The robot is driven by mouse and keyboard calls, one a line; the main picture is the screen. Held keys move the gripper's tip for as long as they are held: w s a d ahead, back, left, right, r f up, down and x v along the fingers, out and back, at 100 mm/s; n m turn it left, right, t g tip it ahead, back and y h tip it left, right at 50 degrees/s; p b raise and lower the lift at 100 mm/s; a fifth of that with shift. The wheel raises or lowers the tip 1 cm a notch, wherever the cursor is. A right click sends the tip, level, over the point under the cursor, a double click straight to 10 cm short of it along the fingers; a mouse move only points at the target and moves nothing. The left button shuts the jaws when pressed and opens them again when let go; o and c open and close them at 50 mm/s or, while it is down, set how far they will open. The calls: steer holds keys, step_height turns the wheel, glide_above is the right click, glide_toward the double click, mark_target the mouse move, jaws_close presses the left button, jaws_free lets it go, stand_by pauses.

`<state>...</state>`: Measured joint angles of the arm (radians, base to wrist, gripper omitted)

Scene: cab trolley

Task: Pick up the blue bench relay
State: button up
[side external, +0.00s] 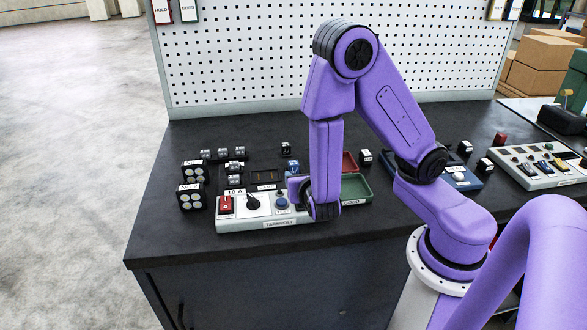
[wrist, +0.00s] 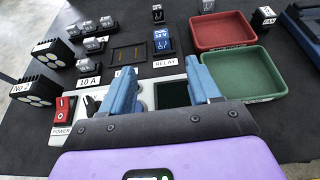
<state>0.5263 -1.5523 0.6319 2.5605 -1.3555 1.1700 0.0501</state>
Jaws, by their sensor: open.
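The blue bench relay (wrist: 162,38) stands upright in a dark holder behind the RELAY label in the wrist view. It also shows as a small blue block (side external: 293,166) in the side view, just behind my gripper. My gripper (wrist: 162,70) is open, with its two blue fingers apart and nothing between them. The fingers are over the pale test panel (wrist: 145,92), on the near side of the relay and apart from it. In the side view my gripper (side external: 297,190) is low over the panel, its fingers partly hidden by my wrist.
A red tray (wrist: 222,32) and a green tray (wrist: 235,72) lie right of the relay. Lamp blocks (wrist: 38,90) and small clear relays (wrist: 92,46) stand at left. A red power switch (wrist: 64,106) is on the panel. A perforated board (side external: 330,60) closes the back.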

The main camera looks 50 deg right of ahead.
mark_target(293, 162)
steer(key=x, duration=1.6)
steer(key=shift+w+d+f, duration=0.15)
steer(key=shift+w+d, duration=0.05)
steer(key=shift+d, duration=0.05)
steer(key=c, duration=1.1)
steer(key=shift+c, duration=0.2)
